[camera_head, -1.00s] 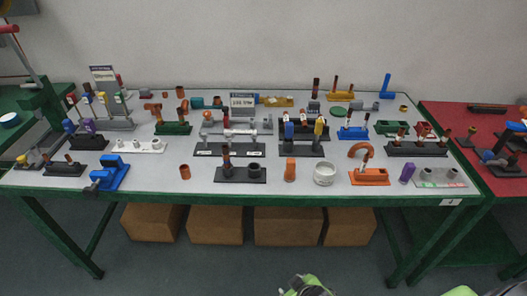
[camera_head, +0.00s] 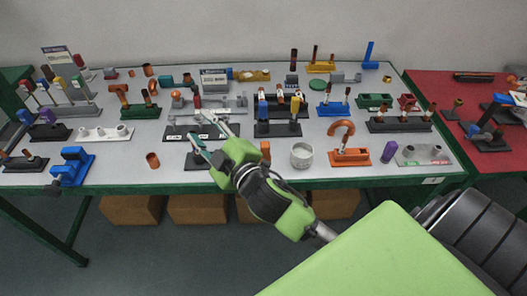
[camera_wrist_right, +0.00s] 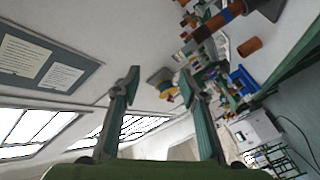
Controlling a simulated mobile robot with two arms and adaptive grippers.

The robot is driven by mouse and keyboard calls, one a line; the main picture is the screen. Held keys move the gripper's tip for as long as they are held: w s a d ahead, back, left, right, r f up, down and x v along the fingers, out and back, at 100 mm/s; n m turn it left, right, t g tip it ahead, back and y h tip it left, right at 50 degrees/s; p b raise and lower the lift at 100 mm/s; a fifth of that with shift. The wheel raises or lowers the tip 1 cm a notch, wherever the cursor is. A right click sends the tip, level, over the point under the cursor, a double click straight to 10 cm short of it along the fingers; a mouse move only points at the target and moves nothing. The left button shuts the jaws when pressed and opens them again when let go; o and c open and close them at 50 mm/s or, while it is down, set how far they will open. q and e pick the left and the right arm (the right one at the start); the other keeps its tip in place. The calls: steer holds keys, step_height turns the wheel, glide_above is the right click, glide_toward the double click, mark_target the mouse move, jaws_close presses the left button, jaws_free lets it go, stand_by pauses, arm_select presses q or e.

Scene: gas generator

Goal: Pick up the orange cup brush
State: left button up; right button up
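My right gripper (camera_head: 198,125) reaches in from the lower right over the front middle of the table. Its two fingers are apart with nothing between them, as the right wrist view (camera_wrist_right: 158,80) also shows. An upright orange piece (camera_head: 265,149) stands near the front edge, just right of the gripper and partly covered by it. It may be the orange cup brush; it is too small to be sure. My left gripper is in neither view.
A white cup (camera_head: 302,156) and an orange stand with a hooked pipe (camera_head: 350,157) are to the right. A copper-coloured ring (camera_head: 153,160) and a blue vise (camera_head: 73,167) are to the left. Racks with rods crowd the table (camera_head: 215,183) behind.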

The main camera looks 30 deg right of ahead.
steer(key=a+r+n+y, duration=1.1)
steer(key=r+n+y, duration=0.1)
steer(key=r+n, duration=0.25)
steer(key=s+a+n+g+y, duration=0.3)
steer(key=a+n+g+y, duration=0.4)
steer(key=n, duration=0.5)
steer(key=n+g+h, duration=1.1)
steer(key=h, duration=1)
glide_above(265, 144)
step_height(265, 144, down, 14)
steer(key=f, duration=0.1)
step_height(265, 144, down, 7)
steer(key=shift+f+p, duration=0.15)
steer(key=shift+p, duration=0.4)
step_height(265, 144, down, 5)
steer(key=shift+r+p, duration=0.1)
steer(key=shift+p, duration=0.8)
steer(key=shift+f, duration=0.3)
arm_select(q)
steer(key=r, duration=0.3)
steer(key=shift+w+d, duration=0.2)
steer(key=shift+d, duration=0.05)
arm_select(e)
steer(key=c, duration=1)
